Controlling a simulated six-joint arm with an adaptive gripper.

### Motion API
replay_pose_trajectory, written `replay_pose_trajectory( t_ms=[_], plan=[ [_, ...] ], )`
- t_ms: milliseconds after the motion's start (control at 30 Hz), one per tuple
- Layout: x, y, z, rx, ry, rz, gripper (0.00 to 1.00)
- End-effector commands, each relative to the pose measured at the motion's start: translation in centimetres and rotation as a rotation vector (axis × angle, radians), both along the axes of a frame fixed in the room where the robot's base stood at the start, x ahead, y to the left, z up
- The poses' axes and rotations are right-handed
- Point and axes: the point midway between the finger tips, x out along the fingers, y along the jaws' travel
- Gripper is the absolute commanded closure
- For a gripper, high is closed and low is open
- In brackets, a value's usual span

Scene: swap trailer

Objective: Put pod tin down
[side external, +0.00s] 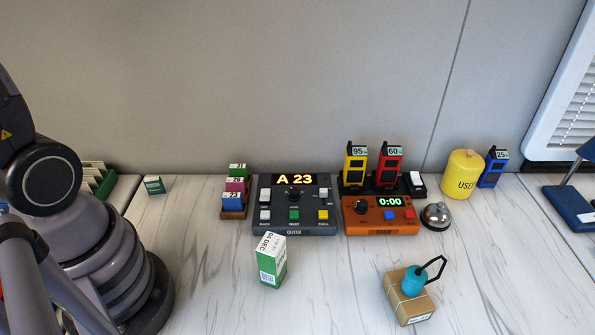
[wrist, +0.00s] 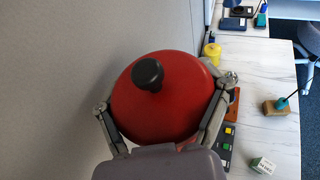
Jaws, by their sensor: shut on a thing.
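A round red tin (wrist: 178,105) with a black knob (wrist: 148,74) on its lid fills the middle of the wrist view; I take it as the pod tin. My gripper (wrist: 164,93) is shut on it, with one finger along each side. The tin is held up high, with the table (wrist: 277,130) well below and to the right in the wrist view. The tin's underside is hidden. Neither the red tin nor my gripper shows in the side external view.
A yellow tin marked USED (side external: 463,177) stands at the back right beside a bell (side external: 436,216). A queue console (side external: 295,205), an orange timer (side external: 383,215), a green-white carton (side external: 272,260) and a brown box (side external: 409,297) stand on the table. The front left-centre is clear.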

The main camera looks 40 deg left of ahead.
Motion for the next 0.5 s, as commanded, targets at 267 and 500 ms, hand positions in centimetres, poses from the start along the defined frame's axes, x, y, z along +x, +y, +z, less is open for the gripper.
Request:
replay_pose_trajectory(
  t_ms=[267,500],
  plan=[
    [-3.1,4.9,-0.7,0.001,-0.006,-0.124,0.66],
    [-7.5,8.6,-0.4,0.005,-0.010,-0.269,0.66]
  ],
)
